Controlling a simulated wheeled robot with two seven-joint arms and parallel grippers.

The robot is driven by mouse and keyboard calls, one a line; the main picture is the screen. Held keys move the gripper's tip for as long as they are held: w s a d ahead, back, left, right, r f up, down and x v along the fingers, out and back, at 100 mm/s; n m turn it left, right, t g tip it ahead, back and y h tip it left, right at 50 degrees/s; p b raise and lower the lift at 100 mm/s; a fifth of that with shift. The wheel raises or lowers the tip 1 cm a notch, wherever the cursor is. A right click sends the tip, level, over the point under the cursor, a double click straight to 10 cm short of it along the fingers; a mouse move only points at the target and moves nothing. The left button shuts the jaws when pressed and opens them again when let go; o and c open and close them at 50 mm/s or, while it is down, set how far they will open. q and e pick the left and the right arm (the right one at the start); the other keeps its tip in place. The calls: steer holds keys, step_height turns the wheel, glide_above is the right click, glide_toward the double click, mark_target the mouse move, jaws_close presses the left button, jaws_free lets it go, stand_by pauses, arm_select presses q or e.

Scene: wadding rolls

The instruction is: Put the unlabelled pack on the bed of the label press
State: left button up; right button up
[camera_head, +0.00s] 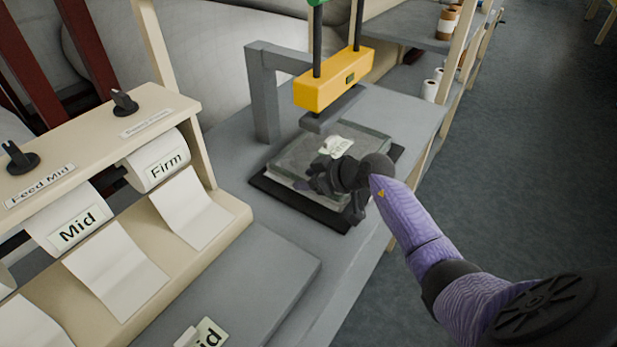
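The label press has a yellow head (333,79) raised on dark rods above a black bed (301,208). A flat grey-green pack (295,155) lies on the bed, below the head and apart from it. A white piece with dark, partly hidden lettering (336,146) shows on top of the pack. My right gripper (318,182) is dark and reaches in from the right, low over the front part of the pack. Its fingers blend together, so I cannot tell whether they are open or shut, or whether they touch the pack. My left gripper is out of view.
A cream label stand at left has rolls marked Mid (76,228) and Firm (160,163), with black knobs above. A grey slab (240,285) lies in front, with a partly cut-off label (208,333) near it. Shelves with rolls (430,90) stand behind; floor is clear at right.

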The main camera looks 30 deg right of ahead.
steer(key=shift+r, duration=0.1)
steer(key=p+v, duration=0.5)
steer(key=v, duration=0.7)
steer(key=shift+p, duration=0.35)
steer(key=shift+c, duration=0.2)
stand_by(0.5)
